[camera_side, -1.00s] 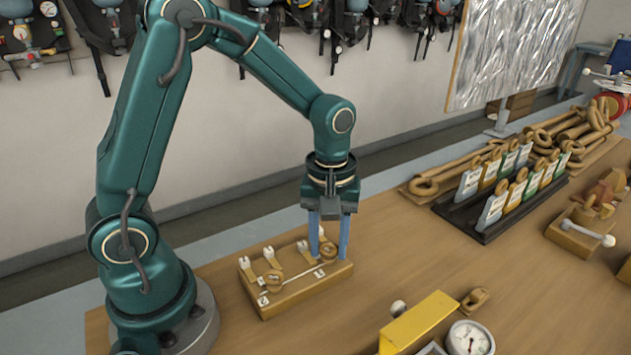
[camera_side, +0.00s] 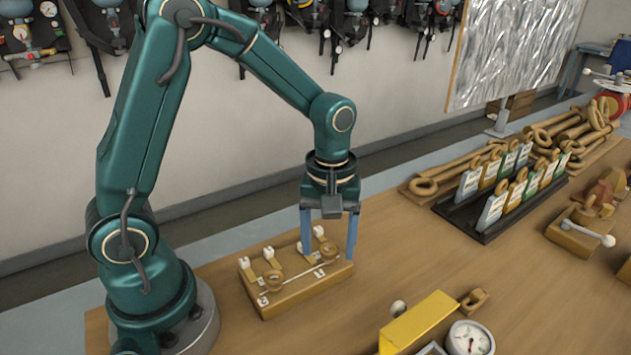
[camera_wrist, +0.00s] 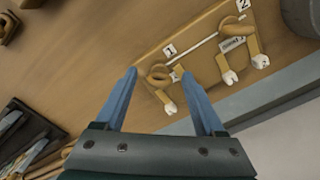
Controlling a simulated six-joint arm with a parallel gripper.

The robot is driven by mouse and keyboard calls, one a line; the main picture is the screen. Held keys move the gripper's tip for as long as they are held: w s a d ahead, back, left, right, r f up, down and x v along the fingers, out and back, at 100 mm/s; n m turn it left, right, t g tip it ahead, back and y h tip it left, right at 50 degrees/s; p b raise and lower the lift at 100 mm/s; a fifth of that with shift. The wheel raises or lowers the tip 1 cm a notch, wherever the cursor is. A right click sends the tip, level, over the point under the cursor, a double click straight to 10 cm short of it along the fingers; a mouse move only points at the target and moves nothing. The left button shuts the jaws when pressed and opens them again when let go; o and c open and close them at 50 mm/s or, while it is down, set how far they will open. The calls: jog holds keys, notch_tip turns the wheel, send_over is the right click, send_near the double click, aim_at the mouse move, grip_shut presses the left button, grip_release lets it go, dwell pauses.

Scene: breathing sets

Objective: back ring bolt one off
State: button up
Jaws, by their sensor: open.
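A tan wooden block (camera_side: 300,292) stands on the bench in front of my arm, with number labels on its top. A brown ring bolt (camera_wrist: 159,76) by label 1 (camera_wrist: 169,50) sits at the block's right end in the side view (camera_side: 328,249). A second ring bolt (camera_side: 274,281) sits by label 2 (camera_wrist: 242,5), and a thin pale rod (camera_wrist: 195,48) runs between them. My gripper (camera_side: 329,253) is open, its blue fingers pointing down on either side of ring bolt one. The wrist view shows it between the fingertips; I cannot tell whether they touch it.
Several white-tipped tabs (camera_side: 268,253) stand along the block's back edge. A yellow bar (camera_side: 418,322) and a round gauge (camera_side: 469,338) lie at the front. A dark rack of tags (camera_side: 484,232) stands to the right, with clear bench between.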

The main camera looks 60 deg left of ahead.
aim_at(329, 242)
notch_tip(329, 242, up, 5)
jog(key=shift+f, duration=0.1)
